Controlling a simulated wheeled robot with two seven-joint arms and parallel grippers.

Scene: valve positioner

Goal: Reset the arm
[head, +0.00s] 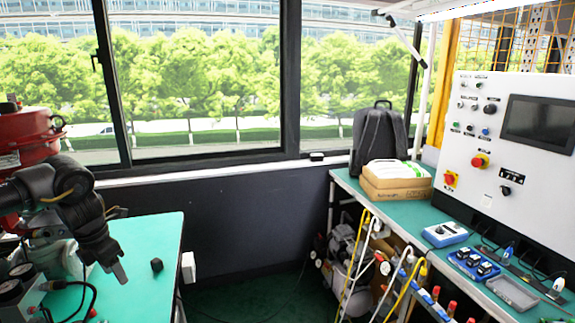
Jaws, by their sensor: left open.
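My left arm comes in from the left edge, bent and dark. Its left gripper (120,274) points down over the green left table (150,240), with its fingers small in the picture; it is open and nothing shows between them. A grey device with round gauges (12,290), which looks like the valve positioner, stands at the lower left, left of the gripper and apart from it. A red valve body (30,135) rises behind my arm and is partly hidden by it. My right gripper is not in view.
A small black block (157,265) lies on the left table, right of the gripper. A black cable (85,287) runs by the gauges. The right bench (345,182) holds a cardboard box (395,190), a backpack (378,135), and a control panel (490,150). Floor between is partly open.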

